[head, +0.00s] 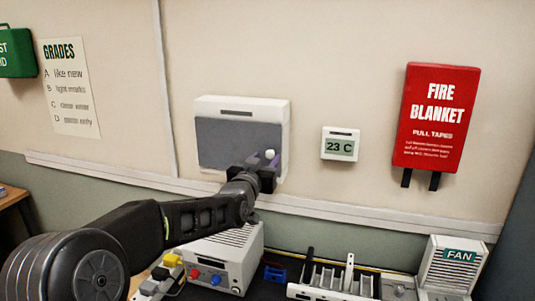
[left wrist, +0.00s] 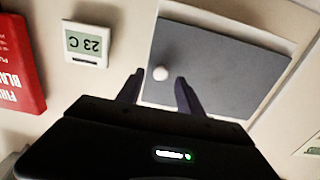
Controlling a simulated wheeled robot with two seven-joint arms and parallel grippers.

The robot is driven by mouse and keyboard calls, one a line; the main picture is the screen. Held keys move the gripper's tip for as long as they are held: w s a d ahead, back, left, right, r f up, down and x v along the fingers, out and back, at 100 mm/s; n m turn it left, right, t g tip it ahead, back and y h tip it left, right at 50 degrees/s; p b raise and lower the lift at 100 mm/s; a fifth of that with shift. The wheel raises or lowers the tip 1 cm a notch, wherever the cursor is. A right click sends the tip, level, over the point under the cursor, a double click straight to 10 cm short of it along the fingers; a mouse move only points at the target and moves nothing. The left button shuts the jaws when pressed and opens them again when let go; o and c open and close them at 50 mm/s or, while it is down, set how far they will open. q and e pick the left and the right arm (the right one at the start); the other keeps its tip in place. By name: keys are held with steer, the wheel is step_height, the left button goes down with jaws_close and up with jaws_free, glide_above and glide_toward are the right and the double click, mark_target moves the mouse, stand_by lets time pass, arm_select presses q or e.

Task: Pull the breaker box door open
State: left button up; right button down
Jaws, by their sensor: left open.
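The breaker box (head: 241,104) is a white box on the wall with a grey door (head: 225,140). The door lies flat in its frame and looks closed. A round white knob (head: 270,154) sits near the door's right edge. My left gripper (head: 265,162) is at the knob, its arm hiding the box's lower right part. In the left wrist view the grey door (left wrist: 215,70) appears turned over, and the knob (left wrist: 160,73) shows ahead of and between the two open fingers (left wrist: 159,88). I cannot tell whether a finger touches it. My right gripper is not in view.
A thermostat reading 23 C (head: 340,144) and a red fire blanket case (head: 436,117) hang right of the box. Below stand a grey power unit (head: 225,256), a white rack (head: 335,280) and a fan box (head: 453,264).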

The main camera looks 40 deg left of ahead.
arm_select(q)
steer(key=shift+x, duration=1.1)
steer(key=shift+c, duration=0.2)
jaws_close()
stand_by(0.5)
